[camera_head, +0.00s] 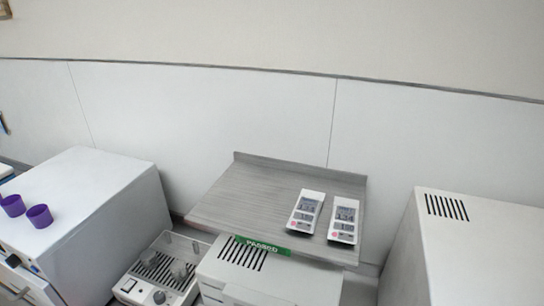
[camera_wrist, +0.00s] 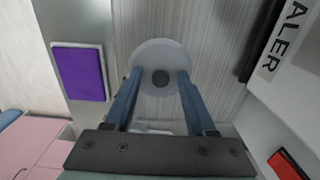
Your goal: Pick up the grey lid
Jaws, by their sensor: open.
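In the wrist view a round, pale grey lid (camera_wrist: 160,53) with a dark round knob at its centre (camera_wrist: 160,77) is at the upper middle, in front of a light grained surface. My gripper (camera_wrist: 159,76) is open, with one blue-grey finger on each side of the knob, overlapping the lid's outer parts in the picture. Nothing shows between the fingertips other than the knob. I cannot tell whether the fingers touch the lid or how high they are over it. In the head view I make out neither the lid nor my gripper.
In the wrist view, a purple-faced block (camera_wrist: 82,73) is at left and a white case lettered "ALER" (camera_wrist: 285,105) at right. In the head view, two handheld meters (camera_head: 305,212) (camera_head: 344,220) lie on a grey shelf (camera_head: 232,197); purple cups (camera_head: 39,215) stand on a white cabinet (camera_head: 95,185).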

